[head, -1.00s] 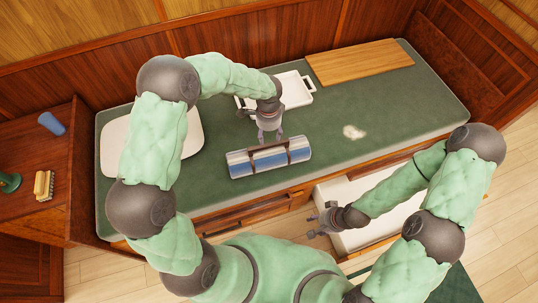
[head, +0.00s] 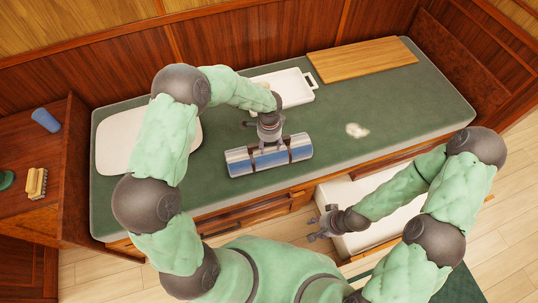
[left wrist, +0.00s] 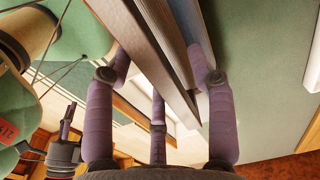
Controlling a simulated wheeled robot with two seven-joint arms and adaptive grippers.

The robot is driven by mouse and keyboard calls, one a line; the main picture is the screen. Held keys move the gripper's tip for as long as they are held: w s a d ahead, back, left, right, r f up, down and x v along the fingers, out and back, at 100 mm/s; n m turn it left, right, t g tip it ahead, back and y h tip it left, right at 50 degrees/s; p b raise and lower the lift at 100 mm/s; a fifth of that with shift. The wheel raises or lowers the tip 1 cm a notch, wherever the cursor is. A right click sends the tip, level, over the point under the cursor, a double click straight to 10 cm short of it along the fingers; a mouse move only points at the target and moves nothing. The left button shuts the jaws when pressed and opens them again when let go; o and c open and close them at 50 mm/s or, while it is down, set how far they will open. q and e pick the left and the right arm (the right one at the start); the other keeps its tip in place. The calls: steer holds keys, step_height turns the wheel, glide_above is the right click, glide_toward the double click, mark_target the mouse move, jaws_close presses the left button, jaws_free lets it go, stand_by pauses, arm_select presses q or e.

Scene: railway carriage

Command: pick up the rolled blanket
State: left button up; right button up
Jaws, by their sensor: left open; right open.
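The rolled blanket (head: 238,163) is a blue and white striped roll with dark straps, lying on the green bench cushion. My left gripper (head: 270,139) is open over the middle of the roll and hides part of its top edge. In the left wrist view a long brown bar (left wrist: 142,45), apparently the strap handle, runs between the spread fingers of my left gripper (left wrist: 160,82). I cannot tell whether any finger touches it. My right gripper (head: 322,228) is open and empty, in front of the bench near the open white drawer.
On the green cushion (head: 400,110) are a white pillow (head: 115,150), a white tray (head: 292,88), a wooden board (head: 362,60) and a pale patch (head: 357,130). The white drawer (head: 335,193) stands open.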

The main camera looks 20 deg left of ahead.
arm_select(q)
jaws_close()
steer(key=shift+r, duration=0.1)
steer(key=shift+r, duration=0.1)
